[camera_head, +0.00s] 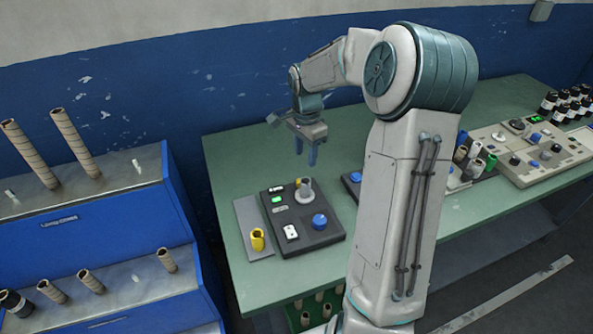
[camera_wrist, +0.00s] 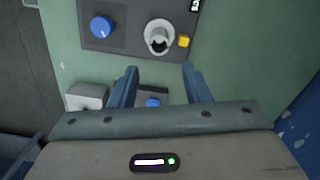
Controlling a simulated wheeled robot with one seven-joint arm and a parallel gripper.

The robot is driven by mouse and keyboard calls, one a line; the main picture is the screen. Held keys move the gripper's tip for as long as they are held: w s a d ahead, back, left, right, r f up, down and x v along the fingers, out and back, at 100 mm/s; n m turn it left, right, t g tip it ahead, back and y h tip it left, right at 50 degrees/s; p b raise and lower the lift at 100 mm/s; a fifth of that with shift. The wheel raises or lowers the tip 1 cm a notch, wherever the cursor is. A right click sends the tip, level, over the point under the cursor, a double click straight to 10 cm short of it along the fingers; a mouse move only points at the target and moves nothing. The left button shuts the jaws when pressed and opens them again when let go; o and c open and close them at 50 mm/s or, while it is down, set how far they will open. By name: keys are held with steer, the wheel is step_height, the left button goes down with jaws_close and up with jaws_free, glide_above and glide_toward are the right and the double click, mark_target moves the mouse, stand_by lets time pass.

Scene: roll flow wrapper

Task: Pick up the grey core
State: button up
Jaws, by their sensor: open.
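A grey core (camera_head: 307,186) stands upright on a dark control panel (camera_head: 323,236), beside a small yellow part. In the wrist view the grey core (camera_wrist: 159,28) is a pale hollow tube with a ring-shaped base, seen from above. My gripper (camera_head: 306,160) is open and empty, with its fingers pointing down, above and behind the panel in the head view. In the wrist view my gripper (camera_wrist: 161,80) has its fingers spread, and the core lies beyond the fingertips, apart from them.
The panel carries a blue knob (camera_head: 319,221) and a white switch (camera_head: 291,232). A second panel, several coloured cores (camera_head: 478,166) and dark bottles are at right. A blue rack (camera_head: 115,235) holds brown tubes.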

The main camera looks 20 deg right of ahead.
mark_target(305, 183)
step_height(305, 183, down, 8)
steer(key=shift+f+p, duration=0.1)
steer(key=shift+p, duration=0.25)
steer(key=shift+s+f+p, duration=0.1)
steer(key=shift+f+p, duration=0.55)
steer(key=shift+f, duration=2.1)
steer(key=shift+c, duration=0.2)
steer(key=c, duration=0.7)
steer(key=shift+r, duration=0.15)
steer(key=shift+c, duration=0.2)
